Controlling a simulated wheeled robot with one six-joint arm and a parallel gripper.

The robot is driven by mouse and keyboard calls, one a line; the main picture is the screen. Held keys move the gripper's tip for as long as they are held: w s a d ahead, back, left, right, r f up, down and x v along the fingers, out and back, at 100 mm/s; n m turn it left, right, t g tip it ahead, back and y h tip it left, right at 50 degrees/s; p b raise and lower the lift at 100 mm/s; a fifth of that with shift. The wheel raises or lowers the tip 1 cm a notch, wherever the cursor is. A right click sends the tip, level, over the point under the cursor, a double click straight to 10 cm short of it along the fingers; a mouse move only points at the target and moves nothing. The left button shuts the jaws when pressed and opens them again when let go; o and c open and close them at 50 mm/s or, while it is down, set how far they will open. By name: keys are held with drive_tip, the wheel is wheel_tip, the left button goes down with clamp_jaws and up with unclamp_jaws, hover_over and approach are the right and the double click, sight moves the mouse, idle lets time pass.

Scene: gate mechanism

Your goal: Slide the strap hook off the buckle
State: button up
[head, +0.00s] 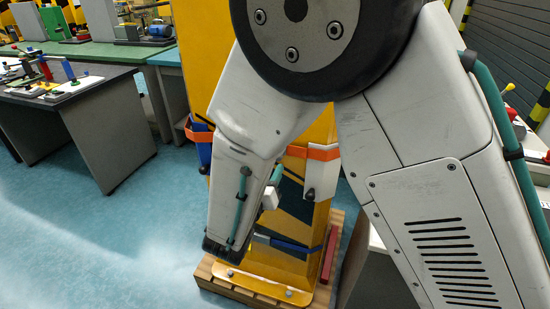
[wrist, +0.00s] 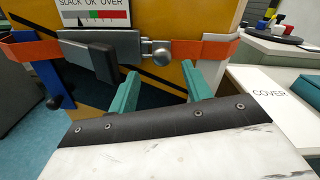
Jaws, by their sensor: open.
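An orange strap (wrist: 208,48) runs across a yellow post (wrist: 170,15); its left part (wrist: 28,48) shows too. Between the two parts is a grey metal buckle (wrist: 125,42) with a dark lever (wrist: 90,55) lying along it. At the buckle's right end, a small grey hook piece (wrist: 177,47) with a round metal knob (wrist: 160,57) meets the right strap; I cannot tell exactly how they engage. My gripper (wrist: 159,82) is open and empty, its teal fingers below and in front of the knob, apart from it. In the head view my arm hides the buckle.
A gauge label (wrist: 95,12) reading SLACK OK OVER sits above the buckle. A white COVER surface (wrist: 270,95) lies at the right. In the head view the post stands on a wooden pallet (head: 215,283), with grey desks (head: 95,115) at left and open blue floor between.

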drive_tip(key=x, duration=0.6)
drive_tip(key=shift+w+d, duration=0.15)
drive_tip(key=shift+w, duration=0.15)
